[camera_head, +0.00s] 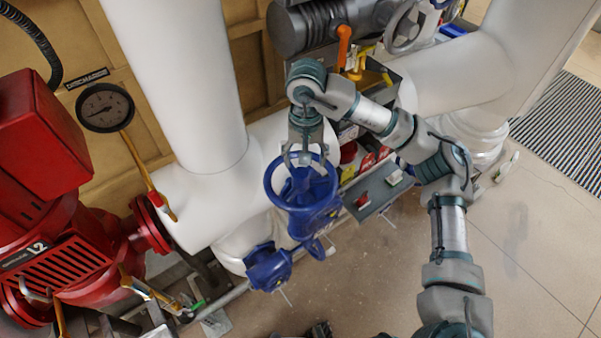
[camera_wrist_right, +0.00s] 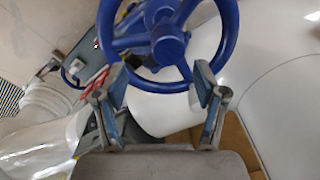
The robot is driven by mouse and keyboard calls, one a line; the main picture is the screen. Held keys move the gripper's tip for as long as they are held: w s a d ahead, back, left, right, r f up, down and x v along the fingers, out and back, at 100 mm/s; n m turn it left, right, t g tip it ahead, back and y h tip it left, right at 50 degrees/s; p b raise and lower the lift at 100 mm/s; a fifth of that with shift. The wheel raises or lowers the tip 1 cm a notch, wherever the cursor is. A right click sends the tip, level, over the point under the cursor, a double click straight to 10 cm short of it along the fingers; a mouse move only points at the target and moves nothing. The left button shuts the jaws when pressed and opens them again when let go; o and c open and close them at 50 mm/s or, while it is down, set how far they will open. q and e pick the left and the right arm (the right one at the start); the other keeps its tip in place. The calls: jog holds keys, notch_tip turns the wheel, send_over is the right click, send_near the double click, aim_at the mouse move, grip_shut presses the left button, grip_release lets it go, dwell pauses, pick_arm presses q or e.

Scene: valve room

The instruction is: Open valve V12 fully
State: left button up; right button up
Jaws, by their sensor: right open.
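A blue valve with a round spoked handwheel (camera_head: 271,182) stands at the middle of the head view, on white pipework. I can read no V12 tag on it. My right gripper (camera_head: 305,160) is over the wheel's far side, pointing down, with its fingers apart. In the right wrist view, the blue handwheel (camera_wrist_right: 229,45) fills the top centre. The open right gripper (camera_wrist_right: 160,82) has one finger on each side of the near rim. Contact with the rim cannot be told. My left gripper is not in view.
Red machinery (camera_head: 40,150) and a round gauge (camera_head: 105,107) stand at the left. Thick white pipes (camera_head: 185,80) rise behind the valve. A grey panel with a red switch (camera_head: 364,202) is just right of the wheel. Open floor (camera_head: 390,280) lies in front, with a grating (camera_head: 565,130) at right.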

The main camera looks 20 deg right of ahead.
jog(key=m+p, duration=0.1)
jog(key=m, duration=0.3)
jog(key=shift+r, duration=0.15)
jog(key=m, duration=0.3)
jog(key=m+p, duration=0.1)
jog(key=m, duration=0.8)
jog(key=shift+m, duration=0.3)
jog(key=m+p, duration=0.1)
jog(key=m, duration=0.7)
jog(key=shift+m+p, duration=0.3)
jog(key=m, duration=0.3)
jog(key=m+p, duration=0.1)
jog(key=m, duration=0.4)
